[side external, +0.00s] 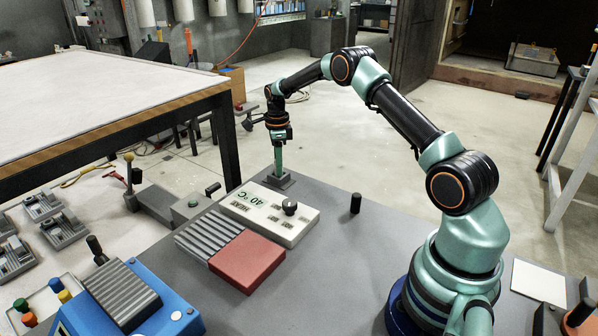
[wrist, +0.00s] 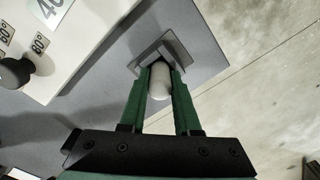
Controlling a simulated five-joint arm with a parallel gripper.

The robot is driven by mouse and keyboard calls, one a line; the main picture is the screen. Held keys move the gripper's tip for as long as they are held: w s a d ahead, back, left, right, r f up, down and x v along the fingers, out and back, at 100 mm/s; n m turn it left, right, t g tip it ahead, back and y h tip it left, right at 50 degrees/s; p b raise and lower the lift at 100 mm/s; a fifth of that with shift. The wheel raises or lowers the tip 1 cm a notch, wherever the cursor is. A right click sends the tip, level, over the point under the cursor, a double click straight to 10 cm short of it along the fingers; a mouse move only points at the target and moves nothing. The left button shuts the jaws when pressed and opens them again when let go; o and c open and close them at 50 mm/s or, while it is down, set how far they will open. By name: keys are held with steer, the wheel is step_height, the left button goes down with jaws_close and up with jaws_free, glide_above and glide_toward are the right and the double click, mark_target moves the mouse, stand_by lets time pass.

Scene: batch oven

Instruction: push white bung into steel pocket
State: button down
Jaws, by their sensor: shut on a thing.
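My gripper (side external: 278,168) points straight down at the far edge of the grey worktop. In the wrist view its two green fingers (wrist: 161,78) are shut on the white bung (wrist: 160,84), one on each side of it. The steel pocket (side external: 287,184) is a square grey holder on the worktop, right under the fingertips. It also shows in the wrist view (wrist: 181,51), just beyond the bung. The bung's far end overlaps the pocket's opening there, and I cannot tell how deep it sits. The bung is hidden in the side view.
A white panel (side external: 245,204) reading 40 °C, with a dark knob (side external: 289,207), lies close to the pocket. The worktop's edge is just behind the pocket.

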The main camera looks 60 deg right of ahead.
steer(key=shift+f, duration=0.3)
steer(key=c, duration=0.5)
jaws_free()
steer(key=shift+f, duration=0.1)
steer(key=shift+c, duration=0.2)
step_height(320, 180, up, 11)
steer(key=shift+d+r, duration=0.1)
steer(key=shift+r, duration=0.05)
steer(key=s+a+r+n+t, duration=0.3)
steer(key=s+a+r+n, duration=0.5)
steer(key=a+r+n, duration=0.5)
steer(key=s+a+f+n+t, duration=0.1)
steer(key=s+a+n, duration=0.3)
steer(key=s+n, duration=0.3)
steer(key=s+a+n+t, duration=0.1)
steer(key=s+a+n, duration=0.2)
steer(key=s+n, duration=0.4)
steer(key=shift+s+a+f+t, duration=0.3)
steer(key=shift+s+a+f, duration=0.1)
steer(key=shift+s, duration=0.1)
